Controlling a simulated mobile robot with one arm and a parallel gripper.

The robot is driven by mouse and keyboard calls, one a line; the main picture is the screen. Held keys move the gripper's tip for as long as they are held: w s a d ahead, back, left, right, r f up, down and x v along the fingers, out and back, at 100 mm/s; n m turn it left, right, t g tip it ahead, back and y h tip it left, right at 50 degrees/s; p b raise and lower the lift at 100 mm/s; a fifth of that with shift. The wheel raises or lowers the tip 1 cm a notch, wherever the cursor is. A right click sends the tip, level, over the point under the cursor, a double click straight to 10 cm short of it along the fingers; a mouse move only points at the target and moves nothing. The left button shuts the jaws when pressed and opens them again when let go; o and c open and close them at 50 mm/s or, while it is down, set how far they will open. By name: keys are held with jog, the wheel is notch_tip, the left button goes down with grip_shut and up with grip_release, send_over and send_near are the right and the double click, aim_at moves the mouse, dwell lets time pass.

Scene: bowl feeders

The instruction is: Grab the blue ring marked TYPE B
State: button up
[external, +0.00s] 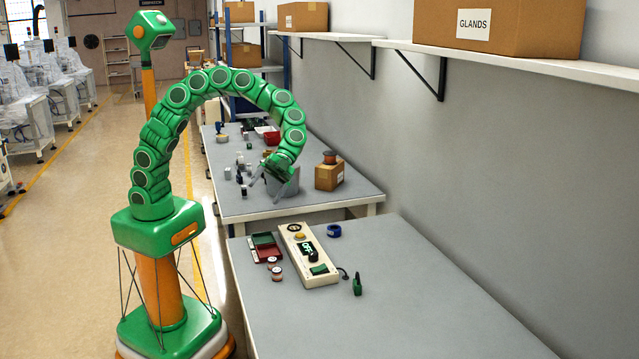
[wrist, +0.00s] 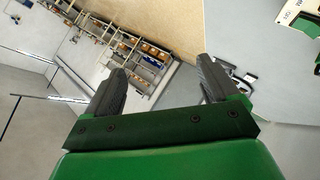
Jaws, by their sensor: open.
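A blue ring (external: 334,231) lies on the near grey table, just right of the far end of the cream control box. Any marking on it is too small to read. I cannot make out the ring in the wrist view. My gripper (external: 258,183) hangs at the end of the arched green arm, over the far table and well away from the ring. In the wrist view my gripper (wrist: 162,70) shows its two dark fingers spread apart, with nothing between them.
The cream control box (external: 296,256) stands on the near table (external: 410,310) beside a red and green tray (external: 265,247), small spools (external: 276,273) and a green upright part (external: 357,284). The far table holds a cardboard box (external: 329,177) and small parts. The near table's right side is clear.

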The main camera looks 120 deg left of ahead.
jog(key=w+a+f+m+t+h, duration=0.1)
jog(key=w+a+f+t, duration=0.1)
jog(key=w+a+f, duration=0.4)
jog(key=m+t+y, duration=0.1)
jog(key=m+t, duration=0.1)
jog(key=t, duration=0.3)
send_near(334, 227)
jog(key=x, duration=0.5)
jog(key=shift+d+f, duration=0.15)
jog(key=shift+d, duration=0.15)
jog(key=shift+x, duration=2.55)
jog(key=shift+w+a, duration=0.1)
jog(key=shift+w, duration=0.05)
jog(key=shift+c, duration=0.3)
jog(key=c, duration=1.1)
jog(key=shift+o, duration=0.2)
